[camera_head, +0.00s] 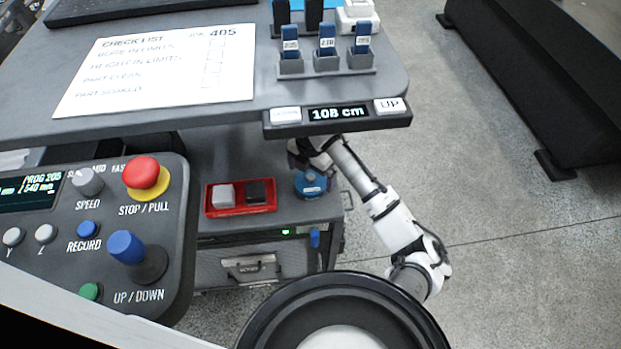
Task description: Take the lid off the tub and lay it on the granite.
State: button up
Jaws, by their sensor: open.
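A small round blue tub (313,190) stands on the lower grey shelf, near its right end. A blue knob-like top shows on it, but I cannot tell lid and tub apart clearly. My gripper (303,164) is open, just above and behind the tub, partly in the shade under the desk edge. The fingertips are small and dark here, and I cannot tell whether they touch the tub. I cannot make out a granite surface for certain in this view.
A red tray (240,211) with a white and a black block sits left of the tub. The desk (330,90) with its height display (338,113) overhangs the shelf. A control panel (110,235) fills the lower left. Open floor lies to the right.

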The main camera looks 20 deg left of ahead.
jog(key=shift+f, duration=0.95)
jog(key=c, duration=0.9)
jog(key=shift+r, duration=0.1)
jog(key=shift+c, duration=0.2)
